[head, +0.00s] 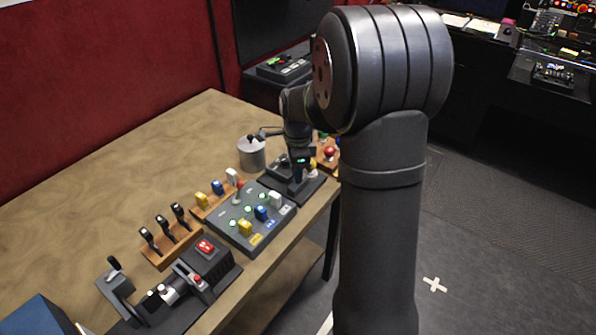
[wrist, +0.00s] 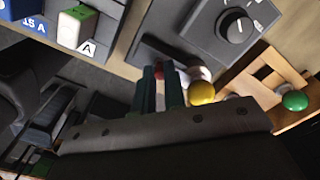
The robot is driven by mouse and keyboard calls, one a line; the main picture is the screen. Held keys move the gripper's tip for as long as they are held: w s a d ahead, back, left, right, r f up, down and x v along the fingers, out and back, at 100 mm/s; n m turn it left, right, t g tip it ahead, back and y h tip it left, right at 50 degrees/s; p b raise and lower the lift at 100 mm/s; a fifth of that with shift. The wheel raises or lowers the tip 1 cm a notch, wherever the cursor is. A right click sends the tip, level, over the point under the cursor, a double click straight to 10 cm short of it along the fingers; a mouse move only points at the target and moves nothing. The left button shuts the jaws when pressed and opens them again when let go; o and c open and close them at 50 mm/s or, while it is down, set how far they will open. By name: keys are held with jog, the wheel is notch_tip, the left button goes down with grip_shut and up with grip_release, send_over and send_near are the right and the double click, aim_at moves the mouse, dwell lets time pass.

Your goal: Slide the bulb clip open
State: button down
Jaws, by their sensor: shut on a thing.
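My gripper (head: 297,183) reaches down at a dark device (head: 313,188) near the table's right edge. In the wrist view its two green fingers (wrist: 160,88) are close together on a small red piece (wrist: 158,72), which looks like the clip's slider; most of it is hidden between them. A yellow bulb (wrist: 202,92) with a pale base (wrist: 199,73) sits just right of the fingers. The fingers hide part of the clip, so I cannot tell how far open it is. A dark box with a round dial (wrist: 236,25) is beyond the bulb.
A wooden rack (wrist: 268,82) with a green bulb (wrist: 295,100) is to the right. A button panel (head: 250,217) with coloured cubes stands beside the device. A grey pot (head: 251,154) is behind.

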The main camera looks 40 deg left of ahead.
jog(key=shift+s, duration=0.95)
jog(key=c, duration=1.5)
grip_release()
jog(key=shift+s, duration=0.1)
jog(key=shift+r, duration=0.1)
jog(key=shift+r, duration=0.35)
notch_tip(320, 180, up, 16)
jog(key=shift+r, duration=0.25)
